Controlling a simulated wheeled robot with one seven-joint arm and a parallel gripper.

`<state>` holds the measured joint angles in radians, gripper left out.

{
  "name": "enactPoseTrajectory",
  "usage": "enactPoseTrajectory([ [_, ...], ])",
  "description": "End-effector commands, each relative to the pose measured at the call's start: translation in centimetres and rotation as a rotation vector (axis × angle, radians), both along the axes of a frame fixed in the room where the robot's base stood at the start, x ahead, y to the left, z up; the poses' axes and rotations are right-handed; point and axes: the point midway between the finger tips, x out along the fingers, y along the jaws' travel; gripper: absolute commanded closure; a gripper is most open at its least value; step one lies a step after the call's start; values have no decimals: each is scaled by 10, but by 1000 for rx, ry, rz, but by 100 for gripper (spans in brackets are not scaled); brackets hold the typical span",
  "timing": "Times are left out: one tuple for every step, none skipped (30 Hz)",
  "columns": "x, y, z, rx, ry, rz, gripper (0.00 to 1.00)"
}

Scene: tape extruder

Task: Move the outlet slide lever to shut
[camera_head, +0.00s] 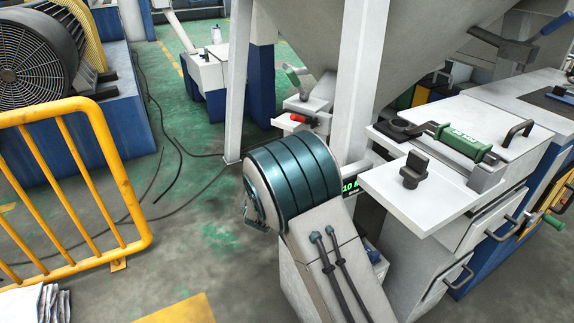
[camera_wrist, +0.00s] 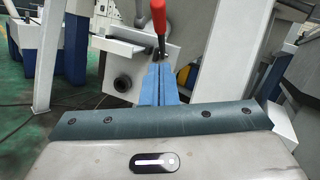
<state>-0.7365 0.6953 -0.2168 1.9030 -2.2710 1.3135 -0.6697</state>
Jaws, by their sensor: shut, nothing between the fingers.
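The outlet slide lever has a red grip. In the wrist view the red lever (camera_wrist: 158,14) stands upright in front of a pale outlet block (camera_wrist: 128,60), its lower end at a dark pivot. In the head view the red lever (camera_head: 299,118) shows small beside the white hopper leg, just beyond my arm. My gripper (camera_wrist: 159,68) has blue fingers pressed together and empty. Their tips appear just below the lever's lower end; whether they touch it I cannot tell. In the head view my gripper is hidden behind my arm.
The hopper (camera_head: 390,35) and its white leg (camera_head: 355,85) rise close by. A white bench (camera_head: 435,190) with a green-handled tool (camera_head: 462,142) stands to the right. A yellow railing (camera_head: 75,185) stands left. Cables lie on the green floor between.

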Motion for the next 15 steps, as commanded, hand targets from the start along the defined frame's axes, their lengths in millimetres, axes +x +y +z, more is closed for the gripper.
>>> enactPoseTrajectory([
  [11, -4, 0, 2, -3, -4, 100],
  [17, -7, 1, 2, -2, -4, 100],
  [25, -8, 3, 2, -3, -4, 100],
  [31, -10, 4, 2, -2, -3, 100],
  [37, -12, 5, 1, -3, -4, 100],
  [42, -12, 11, 4, -4, -3, 100],
  [44, -10, 16, 4, -4, -2, 100],
  [46, -10, 19, 4, -3, -2, 100],
  [50, -10, 24, 4, -3, -2, 100],
  [52, -9, 27, 2, -3, -3, 100],
  [54, -9, 30, 3, -2, -3, 100],
  [56, -10, 33, 3, -1, -5, 100],
  [57, -10, 35, 2, -1, -5, 100],
  [58, -10, 36, 1, -1, -5, 100],
  [59, -10, 38, 1, 0, -5, 100],
])
